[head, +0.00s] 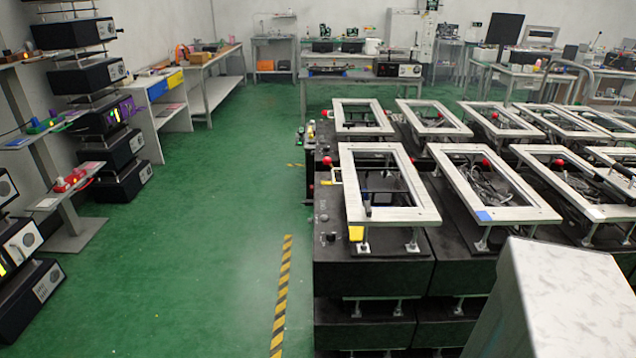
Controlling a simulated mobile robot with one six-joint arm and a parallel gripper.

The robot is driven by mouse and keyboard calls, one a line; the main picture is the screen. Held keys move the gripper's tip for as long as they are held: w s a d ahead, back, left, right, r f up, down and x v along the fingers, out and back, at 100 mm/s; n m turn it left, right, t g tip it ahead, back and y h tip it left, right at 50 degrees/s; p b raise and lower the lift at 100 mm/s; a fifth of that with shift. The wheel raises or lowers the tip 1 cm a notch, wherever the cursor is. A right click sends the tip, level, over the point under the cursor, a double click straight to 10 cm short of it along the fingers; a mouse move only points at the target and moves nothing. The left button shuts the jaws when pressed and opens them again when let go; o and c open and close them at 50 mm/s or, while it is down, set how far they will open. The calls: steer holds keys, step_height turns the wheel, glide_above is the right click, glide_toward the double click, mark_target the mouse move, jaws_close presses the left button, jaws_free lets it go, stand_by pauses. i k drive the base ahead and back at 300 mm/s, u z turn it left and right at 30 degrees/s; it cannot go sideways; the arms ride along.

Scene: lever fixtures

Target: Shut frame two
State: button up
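Several pale rectangular frames stand on short legs over black boxes, in two rows on the right. Red ball knobs of levers show beside the frames, one at the left frame's outer side (327,160) and one by the blue-tagged frame (486,162). I see no numbers, so I cannot tell which is frame two. Whether any lever is open or shut is unclear. My gripper is not in view.
Green floor is clear left of the boxes, with a yellow-black stripe (281,300) along it. Shelves of black devices (84,77) stand at the left. Benches (365,88) line the back. A pale grey block (565,300), possibly mine, covers the lower right.

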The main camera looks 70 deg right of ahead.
mark_target(424, 213)
steer(key=u, duration=0.05)
steer(key=k, duration=0.6)
steer(key=u, duration=0.25)
steer(key=i, duration=1.75)
steer(key=z, duration=0.55)
steer(key=i, duration=0.7)
steer(key=z, duration=1.1)
steer(key=i, duration=0.8)
steer(key=z, duration=0.5)
